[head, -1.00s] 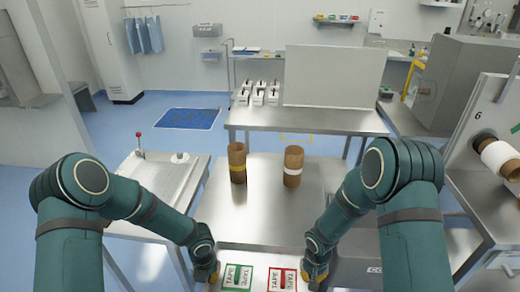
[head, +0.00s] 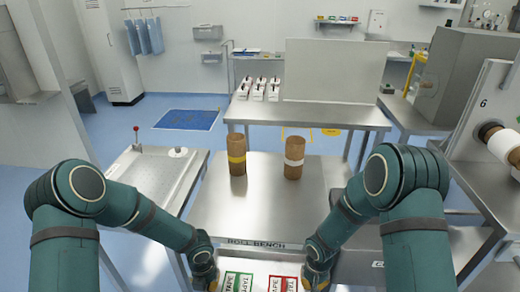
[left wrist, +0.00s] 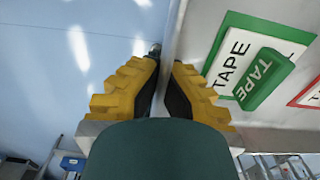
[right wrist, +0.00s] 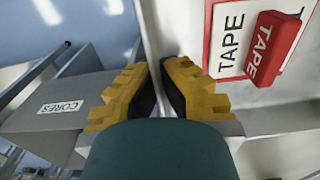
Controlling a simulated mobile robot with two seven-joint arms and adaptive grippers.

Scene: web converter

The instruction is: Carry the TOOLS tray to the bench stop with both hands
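A white tray (head: 261,284) is at the bottom of the head view, partly cut off. It carries a green TAPE block on a green-bordered label (left wrist: 262,79) and a red TAPE block on a red-bordered label (right wrist: 272,47). No TOOLS lettering is readable. My left gripper (head: 207,281) is at the tray's left edge, its fingers (left wrist: 165,68) closed around the rim. My right gripper (head: 318,280) is at the right edge, its fingers (right wrist: 160,70) likewise closed around the rim. The steel bench (head: 262,215) marked ROLL BENCH lies just beyond the tray. I cannot pick out a bench stop.
A steel side table (head: 150,185) is at left, a machine with a roll (head: 500,140) at right. A grey CORES bin (right wrist: 60,105) is near the right gripper.

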